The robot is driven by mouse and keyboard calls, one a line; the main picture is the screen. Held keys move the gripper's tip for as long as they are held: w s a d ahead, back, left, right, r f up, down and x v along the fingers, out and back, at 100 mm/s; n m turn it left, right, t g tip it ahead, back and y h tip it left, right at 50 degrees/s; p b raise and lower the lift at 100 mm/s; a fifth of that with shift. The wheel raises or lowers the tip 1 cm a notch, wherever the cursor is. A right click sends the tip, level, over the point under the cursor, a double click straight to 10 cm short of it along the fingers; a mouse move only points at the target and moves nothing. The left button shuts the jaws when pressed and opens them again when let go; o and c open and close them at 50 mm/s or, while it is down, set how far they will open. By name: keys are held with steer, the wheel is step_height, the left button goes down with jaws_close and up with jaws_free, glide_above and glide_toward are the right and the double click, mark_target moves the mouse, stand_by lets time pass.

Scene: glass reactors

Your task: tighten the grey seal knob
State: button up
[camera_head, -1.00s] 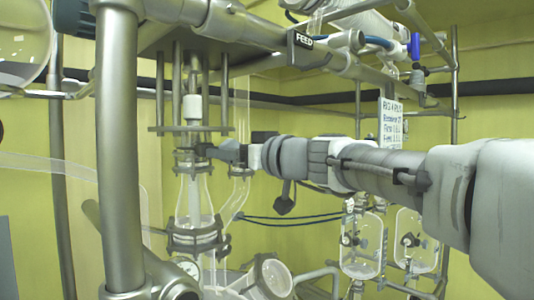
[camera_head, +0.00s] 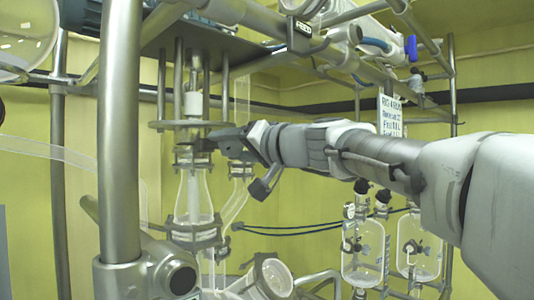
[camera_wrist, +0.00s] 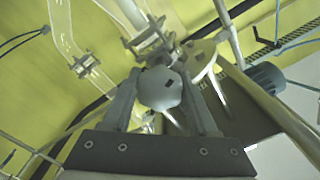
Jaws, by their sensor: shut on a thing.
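The grey seal knob (camera_wrist: 158,92) is a pale grey rounded disc with a small dark mark, and it sits between my two fingers in the wrist view. My gripper (camera_wrist: 163,90) is shut on it, one finger on each side. In the head view my gripper (camera_head: 205,143) reaches in from the right to the neck of the glass reactor (camera_head: 194,195), just below the white coupling (camera_head: 193,104). The knob is too small and covered by the fingers to make out clearly there.
Upright rods and a plate surround the reactor neck. A thick metal post (camera_head: 120,150) stands to the left. A clamp ring (camera_head: 193,230) and a glass side tube (camera_head: 238,195) are close below. Two glass vessels (camera_head: 362,250) hang at lower right.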

steer(key=m, duration=0.5)
steer(key=shift+m, duration=0.3)
steer(key=m, duration=0.4)
steer(key=shift+r, duration=0.15)
steer(key=m+p, duration=0.1)
steer(key=m, duration=0.4)
steer(key=shift+p, duration=0.3)
steer(key=m+p, duration=0.2)
steer(key=m, duration=0.3)
steer(key=shift+r, duration=0.1)
steer(key=m+p, duration=0.3)
steer(key=m, duration=0.3)
steer(key=m+p, duration=0.3)
steer(key=m, duration=0.1)
steer(key=shift+w+m, duration=0.1)
steer(key=shift+m, duration=0.2)
steer(key=m+p, duration=0.4)
steer(key=m, duration=0.1)
steer(key=shift+d, duration=0.1)
steer(key=shift+m+p, duration=1.45)
steer(key=shift+m, duration=0.75)
